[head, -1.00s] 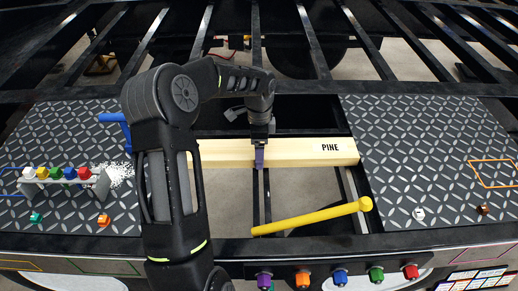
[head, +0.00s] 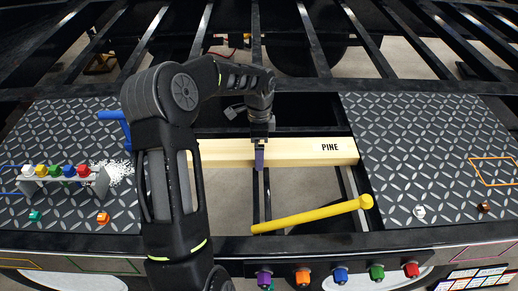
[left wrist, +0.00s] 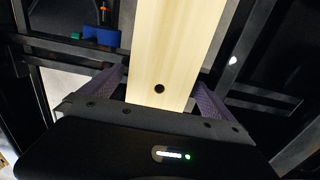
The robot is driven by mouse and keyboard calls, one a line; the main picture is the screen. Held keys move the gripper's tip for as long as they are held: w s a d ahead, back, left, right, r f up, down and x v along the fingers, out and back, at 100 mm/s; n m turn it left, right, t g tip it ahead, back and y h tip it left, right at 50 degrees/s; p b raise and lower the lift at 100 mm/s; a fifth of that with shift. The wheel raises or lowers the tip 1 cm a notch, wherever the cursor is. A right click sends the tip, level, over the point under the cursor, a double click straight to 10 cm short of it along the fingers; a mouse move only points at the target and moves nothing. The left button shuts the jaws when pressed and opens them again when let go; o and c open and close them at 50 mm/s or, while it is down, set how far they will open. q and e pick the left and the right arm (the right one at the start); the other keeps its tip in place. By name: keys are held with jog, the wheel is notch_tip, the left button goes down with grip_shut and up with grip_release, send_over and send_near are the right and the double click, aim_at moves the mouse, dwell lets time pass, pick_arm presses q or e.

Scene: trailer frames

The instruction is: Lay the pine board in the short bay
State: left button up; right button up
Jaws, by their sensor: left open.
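The pine board (head: 300,151) is a pale plank with a "PINE" label near its right end. It lies left to right across the open bay (head: 225,188) between the two tread-plate decks. My left gripper (head: 259,165) points down at the board's middle, its purple finger showing at the board's front edge. In the left wrist view the board (left wrist: 178,45) runs between the two open purple fingers (left wrist: 160,95), with a dark hole near its close end. Gaps show beside it. My right gripper is out of view.
A yellow bar (head: 310,215) lies slanted across the bay in front of the board. A blue handle (head: 113,116) stands at the left deck's edge. A rack of coloured knobs (head: 62,172) is on the left deck. The right deck (head: 420,150) is mostly clear.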

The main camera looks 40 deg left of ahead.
pick_arm(q)
notch_tip(320, 180, up, 7)
jog(key=shift+r+b, duration=0.2)
jog(key=shift+b, duration=0.25)
dwell(0.8)
